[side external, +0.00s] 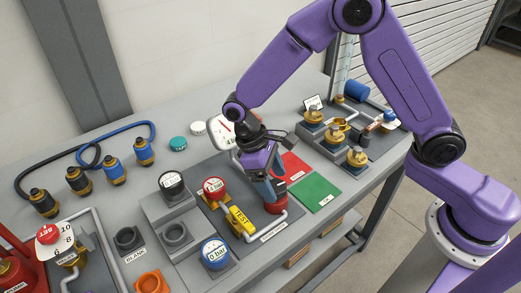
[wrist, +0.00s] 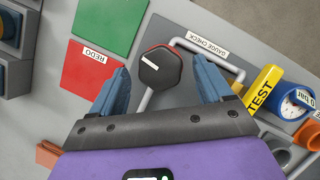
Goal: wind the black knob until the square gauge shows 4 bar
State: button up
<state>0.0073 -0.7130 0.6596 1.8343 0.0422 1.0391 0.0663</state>
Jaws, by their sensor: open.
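The black knob (wrist: 160,67) is many-sided, with a white pointer mark on top and a red rim under it. In the wrist view it lies between the two blue fingers of my gripper (wrist: 163,68), which are open with a visible gap on both sides. In the side view my gripper (side external: 272,190) points down over the red body (side external: 276,203) of this fitting, and the knob is mostly hidden by the fingers. A white gauge face (side external: 219,131) with a red needle stands behind my wrist, partly hidden. Its full outline and reading cannot be made out.
A yellow TEST tag (side external: 241,221) and blue-rimmed dial (side external: 215,253) stand left of the fitting. Red (side external: 291,167) and green (side external: 314,192) pads lie flat to its right. Brass valves (side external: 335,133) are at the back right.

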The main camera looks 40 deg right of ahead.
jog(key=v, duration=1.6)
jog(key=shift+r, duration=0.2)
jog(key=shift+w, duration=0.1)
jog(key=s+d+f+n+t+y, duration=0.1)
jog(key=s+d+n+t, duration=0.1)
jog(key=s+d, duration=0.7)
jog(key=s+d+f+n+t+y, duration=0.1)
jog(key=s+d+f+n+y, duration=0.1)
jog(key=s+d, duration=0.7)
jog(key=s+n, duration=0.1)
jog(key=s, duration=0.6)
jog(key=shift+d+f+n+t, duration=0.2)
jog(key=shift+d+n+t, duration=0.1)
jog(key=shift+t, duration=0.1)
dwell(3.2)
